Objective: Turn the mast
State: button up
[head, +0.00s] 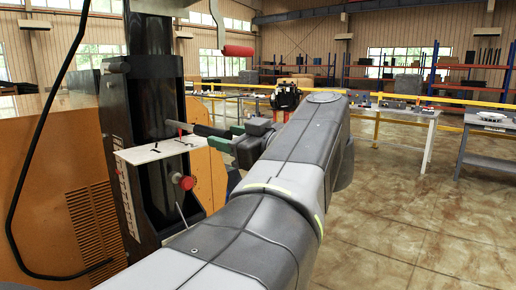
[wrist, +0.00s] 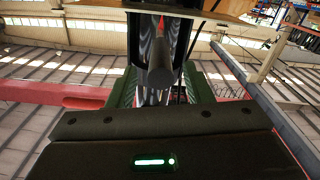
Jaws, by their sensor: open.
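The mast (head: 152,75) is a dark upright tube in a black housing at the left of the head view. A grey handle bar (head: 205,130) sticks out from it toward my gripper (head: 228,137). The gripper's green fingers are open. In the wrist view the round end of the handle bar (wrist: 161,76) shows between the two green fingers of my gripper (wrist: 162,92), with gaps at both sides. A white plate (head: 150,152) with dark marks lies below the bar, with a small red pointer (head: 181,127) above it. A red knob (head: 183,181) is below the plate.
An orange cabinet (head: 60,150) stands behind the mast. A black cable (head: 45,120) runs down at the left. Yellow railings and a work table (head: 495,128) are at the right, with clear floor (head: 400,220) before them.

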jog(key=b+v, duration=0.1)
jog(key=v, duration=0.8)
jog(key=shift+s, duration=0.15)
dwell(0.4)
jog(key=shift+p+x, duration=0.8)
jog(key=shift+x, duration=4.95)
jog(key=shift+d, duration=0.15)
